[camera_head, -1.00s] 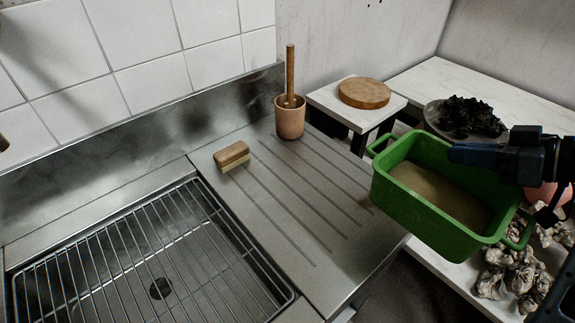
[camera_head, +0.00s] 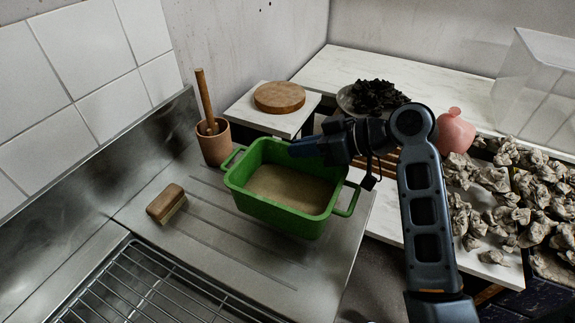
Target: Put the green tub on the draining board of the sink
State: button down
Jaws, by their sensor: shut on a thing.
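The green tub (camera_head: 285,213) is a rectangular tub with a loop handle at each end and a tan, flat content inside. It is over the right part of the ribbed draining board (camera_head: 215,240). I cannot tell whether its base touches the board or hangs just above it. My gripper (camera_head: 305,147) is shut on the tub's far rim, reaching in from the right. The fingertips are partly hidden against the rim. The sink basin with its wire rack (camera_head: 130,290) is at the lower left.
A clay pot with a wooden pestle (camera_head: 214,145) stands close behind the tub's left handle. A wooden brush (camera_head: 165,203) lies left of the tub. A small stand bears a round wooden board (camera_head: 280,97). Right are a plate of black lumps (camera_head: 378,96), a pink vessel (camera_head: 455,131) and crumpled pale lumps (camera_head: 510,195).

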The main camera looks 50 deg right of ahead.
aim_at(341, 168)
jog(key=shift+w+a+f, duration=0.75)
jog(key=shift+w+a, duration=0.05)
jog(key=shift+w, duration=0.25)
jog(key=shift+f, duration=0.15)
jog(key=shift+f+p, duration=0.45)
jog(key=shift+f, duration=1.45)
jog(key=c, duration=1.3)
grip_release()
jog(key=shift+o, duration=0.2)
jog(key=b+v, duration=0.1)
jog(key=v, duration=1.1)
